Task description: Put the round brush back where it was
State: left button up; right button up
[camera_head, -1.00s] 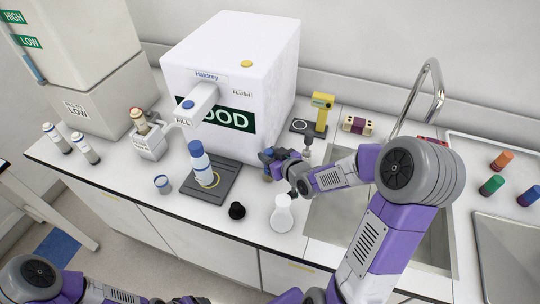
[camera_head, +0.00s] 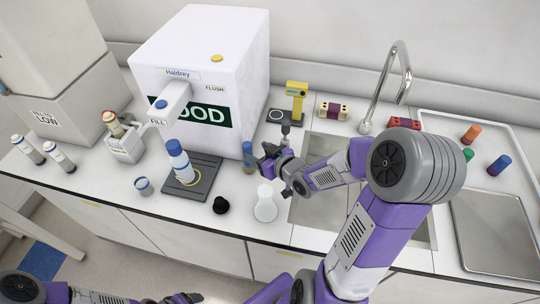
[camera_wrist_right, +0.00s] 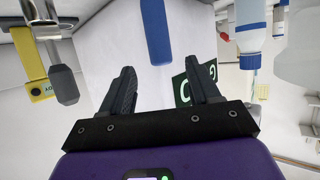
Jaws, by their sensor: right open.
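I cannot make out for sure which thing is the round brush. A blue upright cylinder (camera_head: 248,153) stands on the counter between the white dispenser and my right gripper. In the right wrist view the blue cylinder (camera_wrist_right: 156,32) shows ahead of the gap between the fingers, apart from them. My right gripper (camera_head: 264,160) is open and empty, just right of it; both fingers also show in the wrist view (camera_wrist_right: 163,90). A dark grey piece with a metal stem (camera_head: 285,130) stands behind the gripper. My left gripper (camera_head: 182,298) is at the bottom edge, its jaws unclear.
A white dispenser (camera_head: 225,60) fills the back; a blue-capped bottle (camera_head: 179,160) stands on a dark pad (camera_head: 203,183). The sink (camera_head: 318,150), faucet (camera_head: 403,60) and tray (camera_head: 455,125) lie right.

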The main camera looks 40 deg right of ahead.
jog(key=b+v, duration=0.6)
dwell(0.3)
jog(key=shift+r, duration=0.1)
dwell(0.4)
